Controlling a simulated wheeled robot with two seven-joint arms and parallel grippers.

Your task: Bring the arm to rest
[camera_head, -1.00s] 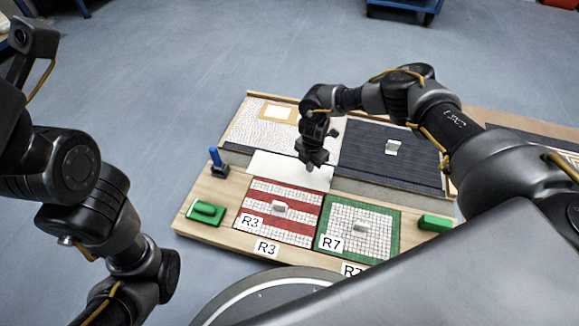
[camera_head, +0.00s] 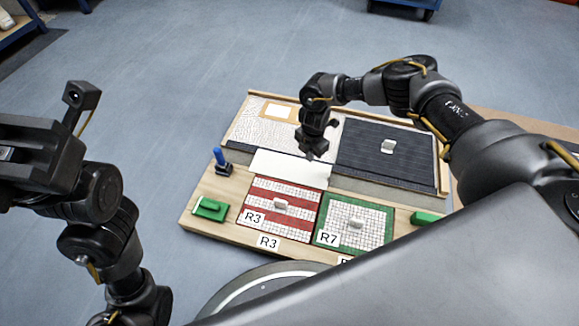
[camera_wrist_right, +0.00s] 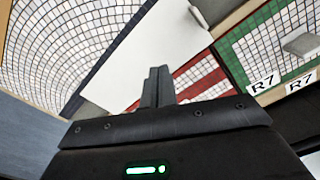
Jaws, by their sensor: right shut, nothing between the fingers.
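My right gripper (camera_head: 316,153) is shut and empty. It hangs above the board, over the far edge of the blank white panel (camera_head: 275,166). In the right wrist view its fingers (camera_wrist_right: 158,82) are pressed together, with the white panel (camera_wrist_right: 130,60) behind them. My left arm is at the left of the head view; its gripper is not clearly visible. The red-striped mosaic panel (camera_head: 262,190), labelled R3, and the green-bordered mosaic panel (camera_head: 384,213), labelled R7, lie side by side at the near side of the board, each with a white handle.
A dark panel (camera_head: 385,165) with a white handle (camera_head: 388,146) lies at the back right of the wooden board (camera_head: 200,226). A blue-handled tool (camera_head: 219,156) stands at left. Green blocks sit near the left (camera_head: 210,209) and right (camera_head: 424,218) ends. Open floor lies beyond.

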